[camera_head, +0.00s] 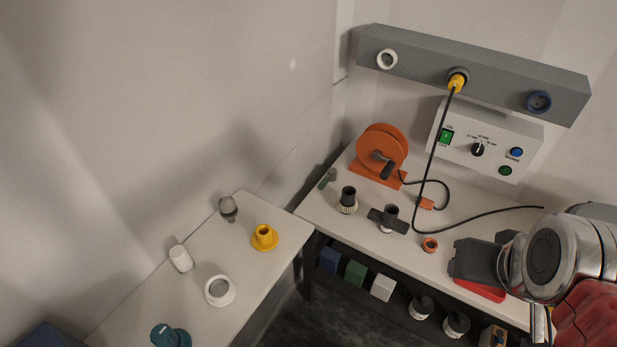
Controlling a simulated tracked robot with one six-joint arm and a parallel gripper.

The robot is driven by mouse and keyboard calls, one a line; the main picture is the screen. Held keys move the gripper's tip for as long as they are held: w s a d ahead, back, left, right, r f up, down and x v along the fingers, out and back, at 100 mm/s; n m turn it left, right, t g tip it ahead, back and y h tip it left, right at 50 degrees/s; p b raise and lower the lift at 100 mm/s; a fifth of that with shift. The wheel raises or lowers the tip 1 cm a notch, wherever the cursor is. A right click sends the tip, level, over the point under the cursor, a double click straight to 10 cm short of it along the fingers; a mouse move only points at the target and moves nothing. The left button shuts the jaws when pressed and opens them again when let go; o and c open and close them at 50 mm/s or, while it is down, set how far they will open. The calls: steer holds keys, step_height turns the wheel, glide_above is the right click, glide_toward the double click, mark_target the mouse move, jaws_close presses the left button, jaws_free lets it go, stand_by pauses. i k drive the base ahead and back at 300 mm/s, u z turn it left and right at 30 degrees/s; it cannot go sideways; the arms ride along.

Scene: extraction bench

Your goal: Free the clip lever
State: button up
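My gripper (472,262) is the dark block at the right, above the front part of the back bench and partly over a red tray (482,291). Its fingers are not clear enough to show open or shut. No part can be surely named as the clip lever. A small orange block (426,203) sits by the black cable (434,141) on the bench. The cable hangs from a yellow plug (456,84) in the grey wall bar. An orange reel (385,145) with a dark crank handle (384,167) stands at the back left of the bench.
A control box (487,140) with switches is on the wall. A black T-shaped fitting (389,218), a dark knob on a ribbed base (348,200) and an orange ring (430,244) stand on the bench. The left table (262,285) holds several loose fittings.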

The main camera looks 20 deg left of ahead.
mark_target(332, 175)
steer(key=u, duration=1.15)
steer(key=i, duration=0.8)
steer(key=u, duration=0.7)
